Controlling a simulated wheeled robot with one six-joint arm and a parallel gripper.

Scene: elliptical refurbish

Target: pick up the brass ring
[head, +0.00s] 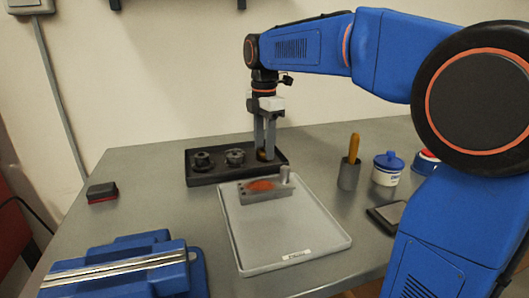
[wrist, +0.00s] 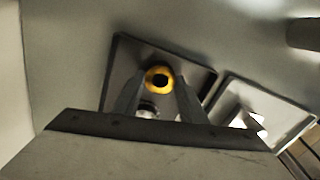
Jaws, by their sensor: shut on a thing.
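The brass ring (wrist: 159,68) shows as a yellow ring with a dark centre between my fingertips in the wrist view. In the head view only a small brassy bit (head: 262,156) shows at the fingertips. My gripper (head: 265,155) points down over the right end of a black tray (head: 215,179) and is shut on the ring. I cannot tell whether the ring still touches the tray floor. Two dark round parts, one at the left (head: 202,160) and one in the middle (head: 235,157), sit in the same tray.
A grey tray (head: 290,228) with a block holding an orange oval (head: 262,185) lies in front. A blue vise (head: 125,268) is at front left. A cup with a yellow handle (head: 349,172), a white jar (head: 387,170) and a dark pad (head: 388,217) stand right.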

